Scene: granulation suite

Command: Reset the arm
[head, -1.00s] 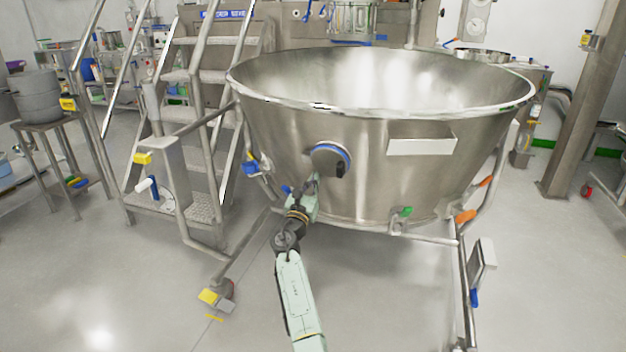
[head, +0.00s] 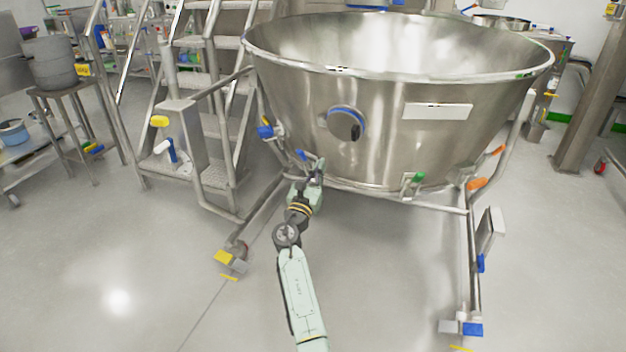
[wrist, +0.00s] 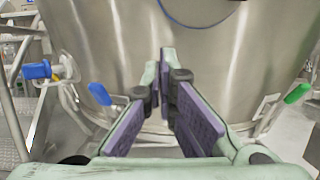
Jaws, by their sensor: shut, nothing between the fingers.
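My arm reaches forward from the bottom of the head view. My gripper (head: 319,166) is in front of the lower wall of a large steel bowl (head: 400,150), below and left of a round blue-ringed port (head: 346,123) with a black handle. In the wrist view the purple-padded fingers (wrist: 162,75) point at the bowl's wall (wrist: 240,60), with nothing held between them. I cannot tell how wide the space to the wall is. Part of the blue ring (wrist: 200,24) shows at the top of the wrist view.
Steel steps (head: 215,120) stand left of the bowl. The bowl's frame has a blue handle (head: 265,131), a green handle (head: 413,178), orange handles (head: 478,184) and castered feet. A stool with grey tubs (head: 48,65) stands far left. The floor (head: 150,260) at front left is clear.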

